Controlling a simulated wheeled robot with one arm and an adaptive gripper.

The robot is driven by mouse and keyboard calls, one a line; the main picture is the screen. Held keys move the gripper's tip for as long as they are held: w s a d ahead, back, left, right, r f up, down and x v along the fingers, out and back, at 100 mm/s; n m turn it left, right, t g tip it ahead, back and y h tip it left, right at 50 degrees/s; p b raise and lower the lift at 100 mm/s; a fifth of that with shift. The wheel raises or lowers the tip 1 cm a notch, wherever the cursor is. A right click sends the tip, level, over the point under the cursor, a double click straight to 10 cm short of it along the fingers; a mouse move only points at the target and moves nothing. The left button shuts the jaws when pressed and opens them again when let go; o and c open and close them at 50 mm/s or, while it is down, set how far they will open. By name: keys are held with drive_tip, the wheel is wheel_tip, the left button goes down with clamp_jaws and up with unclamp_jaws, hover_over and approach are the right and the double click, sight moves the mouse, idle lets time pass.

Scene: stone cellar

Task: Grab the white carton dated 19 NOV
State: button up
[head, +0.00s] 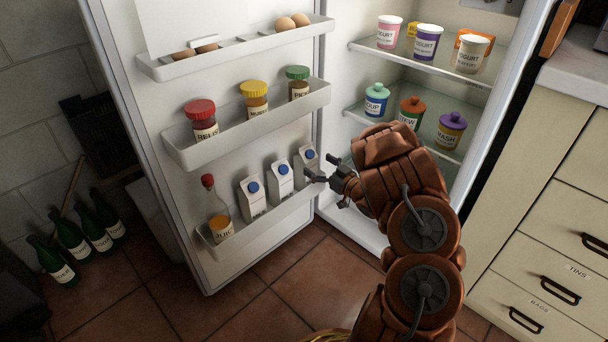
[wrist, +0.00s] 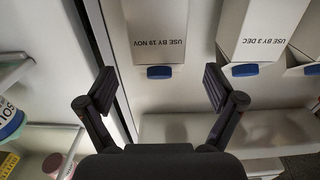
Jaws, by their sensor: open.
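Three white cartons with blue caps stand in a row in the lower door bin. The carton dated 19 NOV (wrist: 155,22) is upside down in the wrist view, its print readable and its blue cap toward me. It appears to be the rightmost carton (head: 306,161) in the head view. A carton marked 3 DEC (wrist: 262,25) is beside it. The third carton's date is cut off. My gripper (head: 328,190) is open and empty, just right of the rightmost carton. In the wrist view its fingers (wrist: 160,88) are spread, with the 19 NOV cap between them and not touched.
The lower door bin (head: 262,227) has a raised rim and also holds a red-capped bottle (head: 218,210). Jars stand in the bin above (head: 245,130). Fridge shelves (head: 425,75) with tubs and lidded pots are at the right. Bottles (head: 72,240) stand on the floor at left.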

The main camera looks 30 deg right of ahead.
sight(306, 157)
drive_tip(key=w, duration=0.1)
drive_tip(key=w+b, duration=0.1)
drive_tip(key=w, duration=0.1)
drive_tip(key=w+a+b, duration=0.1)
drive_tip(key=w, duration=0.1)
drive_tip(key=shift+w+f, duration=0.1)
drive_tip(key=shift+f, duration=0.15)
drive_tip(key=shift+w+r, duration=0.1)
drive_tip(key=shift+w, duration=0.4)
clamp_jaws()
